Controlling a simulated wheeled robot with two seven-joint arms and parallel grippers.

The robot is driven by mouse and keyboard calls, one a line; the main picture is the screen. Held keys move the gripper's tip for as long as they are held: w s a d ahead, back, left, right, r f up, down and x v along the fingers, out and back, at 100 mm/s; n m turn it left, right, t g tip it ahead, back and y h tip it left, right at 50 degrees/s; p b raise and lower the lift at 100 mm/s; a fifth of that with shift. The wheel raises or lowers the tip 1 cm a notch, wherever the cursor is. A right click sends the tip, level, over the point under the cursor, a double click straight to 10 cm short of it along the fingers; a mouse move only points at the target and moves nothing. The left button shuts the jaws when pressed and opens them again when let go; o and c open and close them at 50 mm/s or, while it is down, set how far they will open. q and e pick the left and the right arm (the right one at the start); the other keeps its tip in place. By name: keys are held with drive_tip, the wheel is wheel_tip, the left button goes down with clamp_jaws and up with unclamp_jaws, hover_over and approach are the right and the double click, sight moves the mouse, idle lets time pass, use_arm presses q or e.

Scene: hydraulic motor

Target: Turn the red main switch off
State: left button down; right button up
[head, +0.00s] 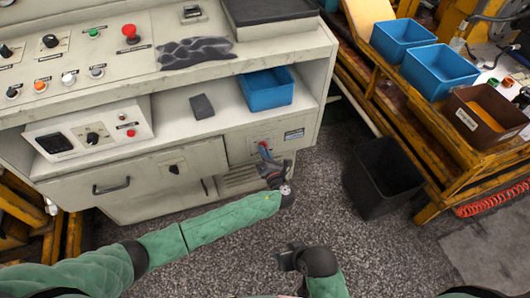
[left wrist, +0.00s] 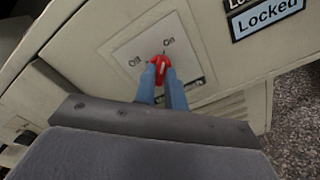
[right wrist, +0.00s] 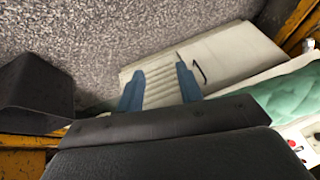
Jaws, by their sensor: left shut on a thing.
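The red main switch (left wrist: 161,69) is a round red knob on a pale plate (left wrist: 139,50) marked "Off" on the left and "On" on the right. In the head view the switch (head: 263,144) sits low on the right part of the cabinet front. My left gripper (left wrist: 163,77) is shut on the knob, one blue finger on each side. The knob's white mark points up, between the two labels. In the head view my left gripper (head: 266,158) reaches the switch from below. My right gripper (right wrist: 160,88) is open and empty over the floor, away from the switch.
The cabinet (head: 130,185) has a handle and a shelf with a blue bin (head: 266,90). A black waste bin (head: 382,178) stands on the floor at right, before a yellow rack.

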drive_tip(key=shift+r, duration=0.1)
use_arm(q)
drive_tip(key=n+b, duration=0.7)
drive_tip(key=n, duration=1)
drive_tip(key=shift+d+f+n, duration=0.1)
drive_tip(key=shift+n, duration=0.2)
use_arm(e)
wheel_tip(320, 180, down, 27)
drive_tip(key=t, duration=0.2)
drive_tip(key=shift+a+m+t, duration=0.3)
drive_tip(key=shift+a+t, duration=0.1)
drive_tip(key=shift+s, duration=0.15)
use_arm(q)
drive_tip(key=c, duration=1.5)
unclamp_jaws()
